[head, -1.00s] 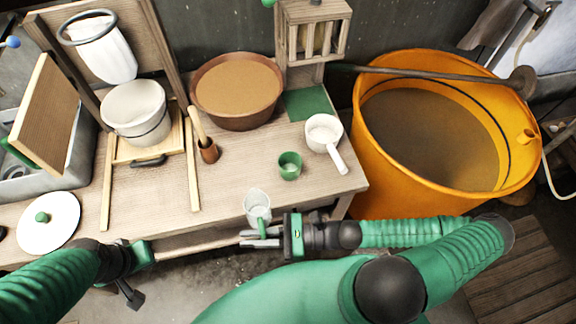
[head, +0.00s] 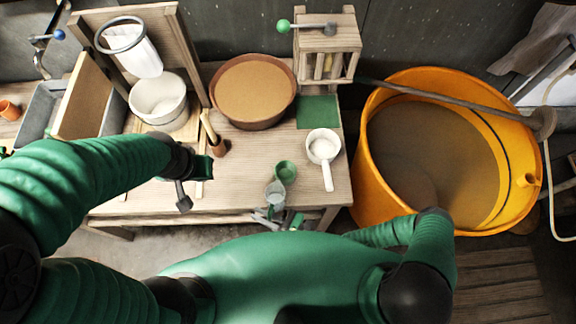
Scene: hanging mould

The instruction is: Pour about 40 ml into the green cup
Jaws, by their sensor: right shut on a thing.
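The small green cup (head: 287,171) stands upright on the table near its front edge. A clear glass vessel (head: 275,194) is just in front of the cup, to its lower left. It looks tilted towards the cup, with its rim close to or overlapping the cup's edge; I cannot tell whether they touch or whether liquid is flowing. My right gripper (head: 268,214) is shut on the clear vessel at the front edge, partly hidden by my own body. My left gripper (head: 196,180) is over the table's left part, holding nothing visible; its jaw opening is unclear.
A white ladle-like pan (head: 323,147) lies right of the cup. A brown bowl (head: 253,90), a wooden pestle-like tool (head: 213,137) and a white pot (head: 158,102) stand behind. A big orange tub (head: 371,185) is at the right.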

